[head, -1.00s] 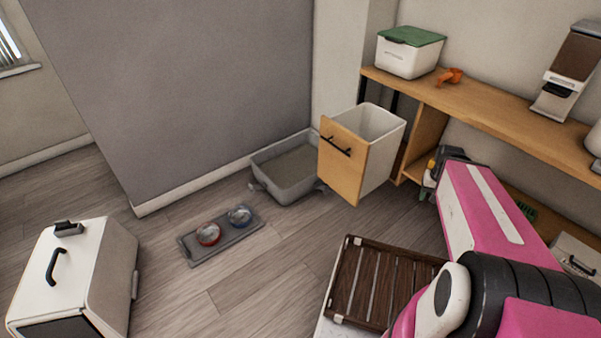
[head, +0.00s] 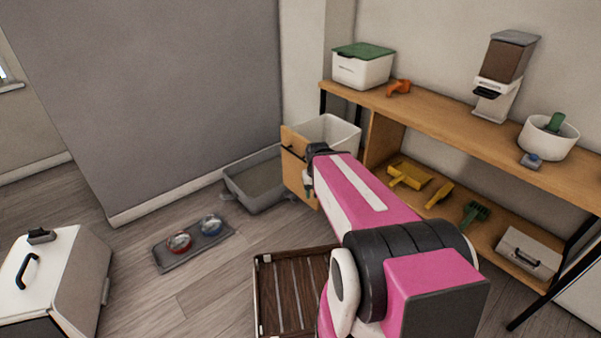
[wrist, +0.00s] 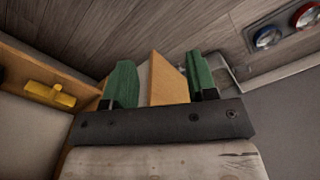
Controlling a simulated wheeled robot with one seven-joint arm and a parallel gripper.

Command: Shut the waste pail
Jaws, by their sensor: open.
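The waste pail is a white pull-out bin (head: 335,130) with a wooden front panel (head: 295,165), standing out from the left end of the wooden shelf unit. Its open top shows. My gripper (head: 308,183) is at the panel, and my arm hides much of the pail's right side. In the wrist view my gripper (wrist: 160,78) is open, with one green finger on each side of the wooden panel (wrist: 167,82). Gaps show between fingers and panel there; I cannot tell whether anything touches. The panel's handle is mostly hidden by my gripper in the head view.
A grey litter tray (head: 255,180) lies left of the pail, by the wall. A bowl mat (head: 195,245) and a white carrier (head: 50,285) are on the floor at left. A dark slatted piece (head: 290,290) is in front. The shelf unit (head: 450,135) runs right.

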